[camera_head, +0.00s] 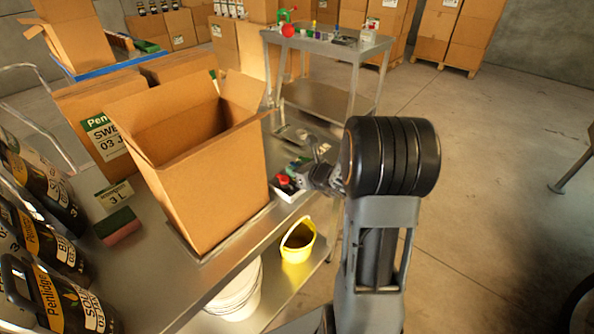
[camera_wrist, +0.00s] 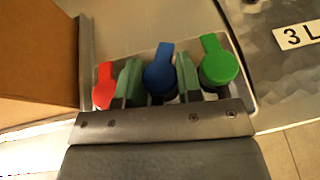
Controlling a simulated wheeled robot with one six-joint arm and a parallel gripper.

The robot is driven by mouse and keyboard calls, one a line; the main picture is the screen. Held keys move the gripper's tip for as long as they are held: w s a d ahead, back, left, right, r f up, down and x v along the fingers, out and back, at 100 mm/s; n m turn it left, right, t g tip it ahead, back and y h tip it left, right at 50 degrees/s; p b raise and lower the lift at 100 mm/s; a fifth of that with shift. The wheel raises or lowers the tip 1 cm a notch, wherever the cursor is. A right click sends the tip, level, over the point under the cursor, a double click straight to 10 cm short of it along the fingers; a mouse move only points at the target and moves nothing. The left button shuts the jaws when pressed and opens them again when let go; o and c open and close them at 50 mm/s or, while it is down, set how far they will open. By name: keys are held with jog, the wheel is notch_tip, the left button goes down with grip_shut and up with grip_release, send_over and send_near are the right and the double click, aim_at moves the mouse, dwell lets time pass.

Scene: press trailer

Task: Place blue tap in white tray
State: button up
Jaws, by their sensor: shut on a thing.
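The white tray (camera_head: 287,197) lies on the metal bench to the right of the open cardboard box; its rim shows in the wrist view (camera_wrist: 250,98). In the wrist view, the blue tap (camera_wrist: 159,72) is between the two green-padded fingers of my gripper (camera_wrist: 158,84), which is shut on it. The blue tap is over the tray's middle; I cannot tell if it touches the tray floor. A red tap (camera_wrist: 104,85) is on its left and a green tap (camera_wrist: 217,64) on its right, both within the tray outline. My gripper (camera_head: 308,178) partly hides the tray in the head view.
The tall open box (camera_head: 215,190) stands close left of the tray. A sponge (camera_head: 118,227) and black bottles (camera_head: 65,300) are farther left. A yellow bucket (camera_head: 297,250) sits on the lower shelf. A metal trolley (camera_head: 325,95) stands behind. Open floor lies to the right.

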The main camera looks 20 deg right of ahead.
jog(key=shift+f, duration=0.1)
jog(key=shift+f, duration=0.15)
jog(key=o, duration=0.6)
